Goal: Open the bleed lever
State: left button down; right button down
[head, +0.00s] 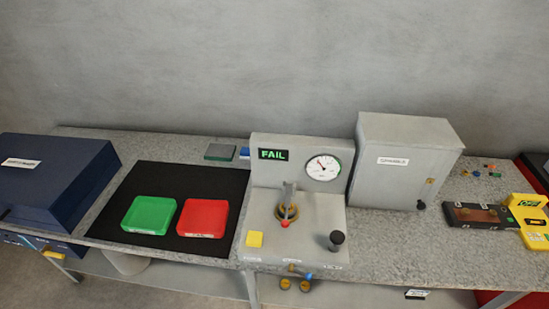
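A grey test stand (320,215) stands at the middle of the bench, with a lit green FAIL display (273,155) and a round dial gauge (323,167) on its back panel. On its deck is a brass-coloured ring (279,212) with an upright grey piece (288,195) and a small red tip. Neither gripper is in view.
A green tray (149,215) and a red tray (203,218) lie on a black mat (126,195). A dark blue box (60,190) stands at the left. A grey cabinet (400,165) stands behind right. A yellow device (530,222) lies at the far right.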

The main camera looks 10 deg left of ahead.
aim_at(308, 276)
jog(key=u, duration=0.6)
jog(key=k, duration=0.85)
jog(key=u, duration=1.1)
jog(key=k, duration=0.55)
jog(key=u, duration=0.05)
jog(key=i, duration=0.7)
jog(key=z, duration=0.5)
